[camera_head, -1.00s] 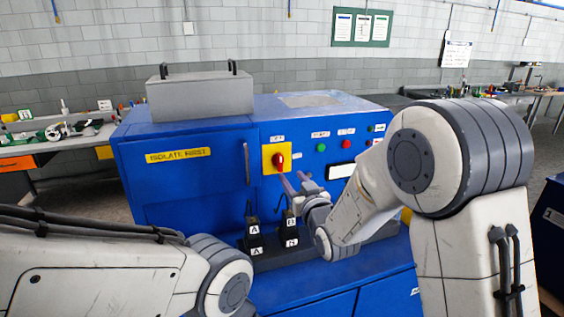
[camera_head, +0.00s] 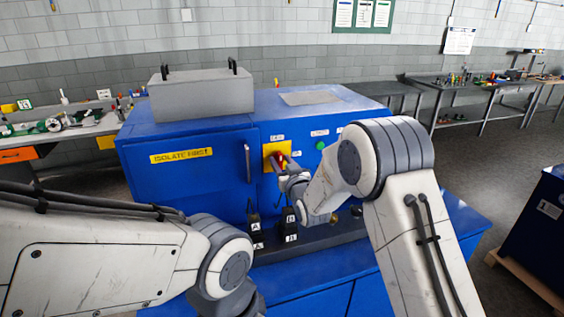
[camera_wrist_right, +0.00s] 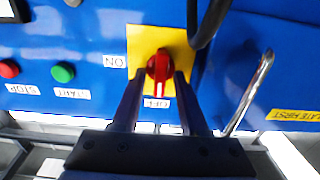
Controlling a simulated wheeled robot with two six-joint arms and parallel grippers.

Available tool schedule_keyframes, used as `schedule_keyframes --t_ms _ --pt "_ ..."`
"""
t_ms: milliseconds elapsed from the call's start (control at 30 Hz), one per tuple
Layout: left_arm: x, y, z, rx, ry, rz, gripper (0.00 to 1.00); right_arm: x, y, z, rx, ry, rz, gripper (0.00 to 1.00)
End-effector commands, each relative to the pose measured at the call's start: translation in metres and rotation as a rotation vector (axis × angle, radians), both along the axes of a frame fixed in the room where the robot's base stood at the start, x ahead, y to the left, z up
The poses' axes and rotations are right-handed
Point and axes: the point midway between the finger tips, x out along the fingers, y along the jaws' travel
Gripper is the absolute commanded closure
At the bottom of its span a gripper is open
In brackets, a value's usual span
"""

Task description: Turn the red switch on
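The red switch (camera_wrist_right: 159,68) is a rotary knob on a yellow plate (camera_wrist_right: 137,42) on the blue cabinet front. In the right wrist view its handle lines up with the OFF label (camera_wrist_right: 157,103); the ON label (camera_wrist_right: 114,61) is to the left of the plate. My right gripper (camera_wrist_right: 160,76) is open, one finger on each side of the knob; I cannot tell whether they touch it. In the head view the red switch (camera_head: 281,159) is partly hidden behind my right gripper (camera_head: 283,165). My left arm reaches in from the left; its fingers are out of view.
A long door handle (camera_head: 247,164) is left of the switch. The green start button (camera_head: 320,145) is to its right. A grey box (camera_head: 200,92) sits on the cabinet.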

Motion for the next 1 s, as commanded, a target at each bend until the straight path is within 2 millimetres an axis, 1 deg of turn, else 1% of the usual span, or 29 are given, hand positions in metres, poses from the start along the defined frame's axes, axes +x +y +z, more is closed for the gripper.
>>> schedule_keyframes --t_ms 33,67,100,367,533,767,1000 --pt "0.0 0.0 0.0 0.0 0.0 0.0 0.5 0.0 0.0 0.0 0.0 0.0 0.0 0.79" --pt "0.0 0.0 0.0 0.0 0.0 0.0 0.5 0.0 0.0 0.0 0.0 0.0 0.0 0.91" --pt "0.0 0.0 0.0 0.0 0.0 0.0 0.5 0.0 0.0 0.0 0.0 0.0 0.0 1.0" --pt "0.0 0.0 -0.002 0.0 0.0 0.0 0.5 0.0 -0.001 0.0 0.008 0.002 0.0 1.0" --pt "0.0 0.0 -0.012 0.0 0.0 0.002 0.5 0.0 -0.001 -0.002 0.049 0.013 0.0 1.0" --pt "0.0 0.0 -0.041 0.0 0.001 0.006 0.5 0.0 -0.001 -0.005 0.184 0.054 0.001 1.0" --pt "0.0 0.0 -0.077 0.0 0.001 0.009 0.5 0.0 -0.003 -0.006 0.395 0.122 0.001 1.0"
